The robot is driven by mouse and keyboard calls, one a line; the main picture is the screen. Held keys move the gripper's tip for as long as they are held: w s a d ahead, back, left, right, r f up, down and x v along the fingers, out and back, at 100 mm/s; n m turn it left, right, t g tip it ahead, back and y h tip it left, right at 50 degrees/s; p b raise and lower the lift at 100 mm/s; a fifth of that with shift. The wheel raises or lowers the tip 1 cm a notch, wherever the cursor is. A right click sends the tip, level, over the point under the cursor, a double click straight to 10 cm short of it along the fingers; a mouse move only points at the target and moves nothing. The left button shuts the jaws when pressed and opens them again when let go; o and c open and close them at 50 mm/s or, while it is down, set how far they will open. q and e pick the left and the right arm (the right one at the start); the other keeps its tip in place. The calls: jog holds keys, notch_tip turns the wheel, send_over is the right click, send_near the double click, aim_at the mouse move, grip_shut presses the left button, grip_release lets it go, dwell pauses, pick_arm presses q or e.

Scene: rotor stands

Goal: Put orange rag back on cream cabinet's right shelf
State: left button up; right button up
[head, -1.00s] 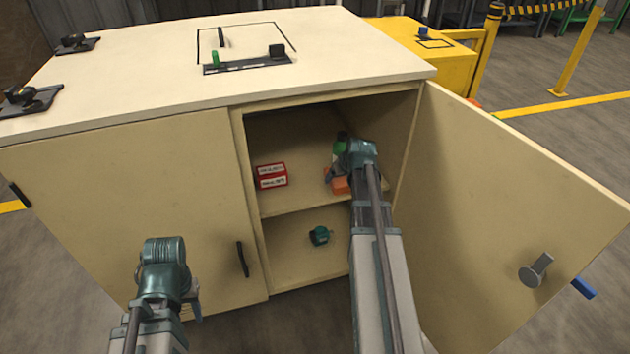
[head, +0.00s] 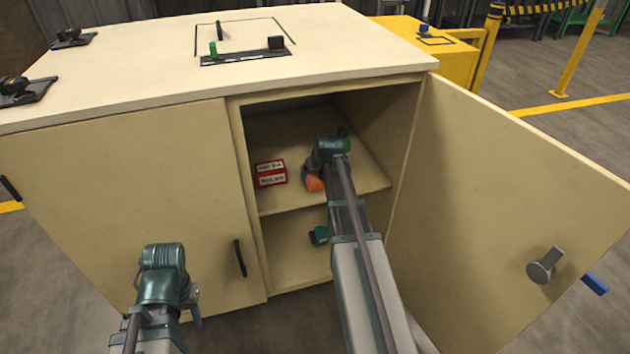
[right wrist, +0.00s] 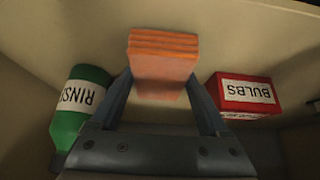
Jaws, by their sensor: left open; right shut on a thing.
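The orange rag (head: 314,182) is a folded stack, held by my right gripper (head: 312,178) inside the open right side of the cream cabinet (head: 170,190). In the right wrist view the rag (right wrist: 163,58) sits between the fingers of my right gripper (right wrist: 165,90), which is shut on it. The rag is over the upper shelf (head: 372,184); I cannot tell whether it touches the shelf. My left gripper (head: 192,305) is open, in front of the closed left door, with its fingers mostly hidden by its wrist.
A red BULBS box (head: 271,173) stands left of the rag on the shelf, also in the right wrist view (right wrist: 245,95). A green RINSE bottle (right wrist: 78,110) stands on the other side. A teal item (head: 319,236) lies below. The right door (head: 510,200) stands open.

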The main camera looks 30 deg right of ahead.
jog(key=shift+f, duration=0.6)
pick_arm(q)
jog(key=shift+f, duration=0.4)
pick_arm(e)
jog(key=shift+r, duration=0.2)
jog(key=shift+f, duration=0.15)
pick_arm(q)
jog(key=shift+f, duration=0.15)
pick_arm(e)
jog(key=o, duration=1.1)
jog(key=shift+c, duration=0.2)
jog(key=shift+r, duration=0.25)
pick_arm(q)
notch_tip(320, 180, up, 10)
jog(key=p, duration=1)
jog(key=shift+r, duration=0.25)
pick_arm(e)
jog(key=v, duration=1.2)
